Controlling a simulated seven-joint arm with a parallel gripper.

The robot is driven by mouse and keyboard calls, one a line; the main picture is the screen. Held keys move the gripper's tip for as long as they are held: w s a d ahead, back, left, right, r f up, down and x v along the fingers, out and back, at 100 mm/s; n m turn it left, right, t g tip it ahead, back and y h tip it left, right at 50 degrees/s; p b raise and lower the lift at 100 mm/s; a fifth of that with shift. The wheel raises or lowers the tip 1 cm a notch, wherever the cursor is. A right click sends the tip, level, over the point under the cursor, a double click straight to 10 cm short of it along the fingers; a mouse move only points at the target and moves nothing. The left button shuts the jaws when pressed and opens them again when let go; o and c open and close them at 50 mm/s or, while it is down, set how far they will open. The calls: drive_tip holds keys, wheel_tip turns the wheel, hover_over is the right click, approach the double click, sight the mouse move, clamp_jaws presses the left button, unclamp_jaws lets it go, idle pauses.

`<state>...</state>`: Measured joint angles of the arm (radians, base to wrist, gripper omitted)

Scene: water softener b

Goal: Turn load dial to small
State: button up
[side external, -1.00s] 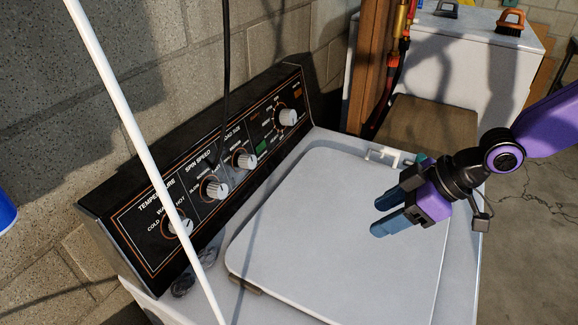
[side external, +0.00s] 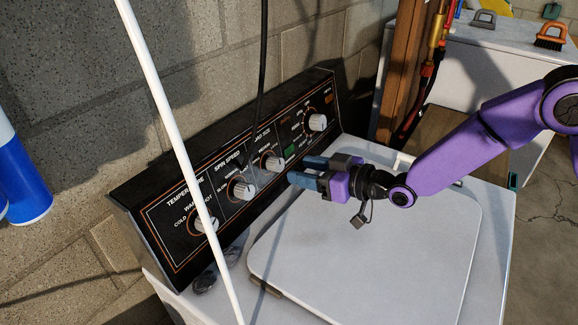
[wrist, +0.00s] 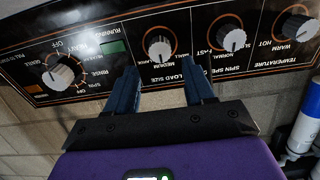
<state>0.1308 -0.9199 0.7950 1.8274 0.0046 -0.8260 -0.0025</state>
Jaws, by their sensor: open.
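The load size dial (side external: 273,162) is a pale knob on the washer's black control panel, third from the left in the side view. In the wrist view the load size dial (wrist: 159,47) appears upside down, with its labels around it and its pointer near the medium and large side. My gripper (side external: 297,171) is open, its blue fingers pointing at the panel just right of this dial. In the wrist view my gripper (wrist: 162,85) has its two fingers apart, roughly either side of the dial and short of it. Nothing is between the fingers.
The spin speed dial (side external: 241,187), temperature dial (side external: 206,223) and cycle dial (side external: 317,122) flank the load dial. A white pole (side external: 180,150) crosses the panel's front in the side view. The washer lid (side external: 370,250) is shut and clear.

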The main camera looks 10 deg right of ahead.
sight(280, 165)
drive_tip(key=x, duration=0.6)
drive_tip(key=shift+w+a, duration=0.25)
drive_tip(key=c, duration=0.6)
drive_tip(key=n, duration=0.5)
drive_tip(key=shift+n, duration=0.3)
drive_tip(key=n, duration=0.6)
drive_tip(key=o, duration=0.8)
drive_tip(key=shift+o, duration=0.2)
drive_tip(key=shift+s+d, duration=0.1)
drive_tip(key=v, duration=1.7)
drive_tip(key=shift+s, duration=0.15)
